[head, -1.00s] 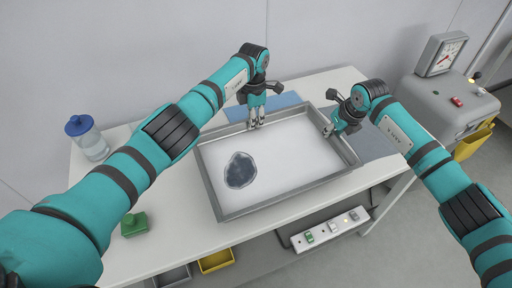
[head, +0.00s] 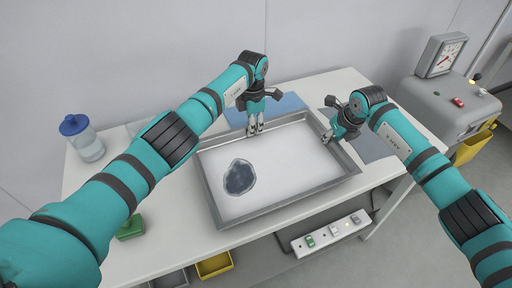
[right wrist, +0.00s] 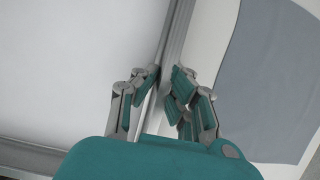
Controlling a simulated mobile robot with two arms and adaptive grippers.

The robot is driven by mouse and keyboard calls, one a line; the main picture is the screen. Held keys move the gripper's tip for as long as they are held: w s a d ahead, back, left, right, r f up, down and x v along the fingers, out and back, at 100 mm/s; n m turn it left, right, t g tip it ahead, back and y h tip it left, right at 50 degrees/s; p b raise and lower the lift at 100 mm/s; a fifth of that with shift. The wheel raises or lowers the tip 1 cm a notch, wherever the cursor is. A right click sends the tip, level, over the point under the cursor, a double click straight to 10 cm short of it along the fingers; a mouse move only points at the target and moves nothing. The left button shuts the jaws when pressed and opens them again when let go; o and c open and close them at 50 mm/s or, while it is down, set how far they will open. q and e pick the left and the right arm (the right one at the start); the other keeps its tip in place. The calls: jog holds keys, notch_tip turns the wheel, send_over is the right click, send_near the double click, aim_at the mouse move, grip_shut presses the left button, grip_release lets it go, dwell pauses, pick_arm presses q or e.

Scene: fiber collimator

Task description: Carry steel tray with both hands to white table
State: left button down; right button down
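The steel tray (head: 291,208) is a wide, shallow grey tray with a pale floor and a dark, glossy, irregular patch (head: 240,177) at its left. It is over a white-topped table (head: 170,222); I cannot tell whether it touches the top. My left gripper (head: 255,131) is at the tray's far rim, its fingers close together over the wall. My right gripper (head: 328,137) is at the right rim. In the right wrist view, the fingers (right wrist: 164,85) lie on both sides of the tray's rim (right wrist: 178,38), closed around it.
A clear bottle with a blue lid (head: 84,138) and a green object (head: 131,228) stand on the table's left. Blue mats (head: 285,103) lie behind the tray. A grey machine with a gauge (head: 445,105) stands at the right. A power strip (head: 332,232) hangs below the table's front.

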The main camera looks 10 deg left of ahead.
pick_arm(q)
jog(key=shift+d+f+b, duration=0.2)
jog(key=shift+f+b, duration=0.3)
jog(key=shift+f, duration=0.2)
pick_arm(e)
jog(key=shift+a+f, duration=0.2)
jog(key=shift+f, duration=0.45)
pick_arm(q)
jog(key=c, duration=1.9)
grip_release()
jog(key=shift+c, duration=0.2)
pick_arm(e)
jog(key=c, duration=1.9)
grip_release()
jog(key=shift+f, duration=0.1)
jog(key=shift+c, duration=0.2)
pick_arm(q)
jog(key=o, duration=0.5)
jog(key=shift+s+a, duration=0.1)
jog(key=shift+a, duration=0.05)
jog(key=shift+c, duration=0.2)
pick_arm(e)
jog(key=o, duration=0.5)
jog(key=shift+d, duration=0.15)
jog(key=shift+c, duration=0.2)
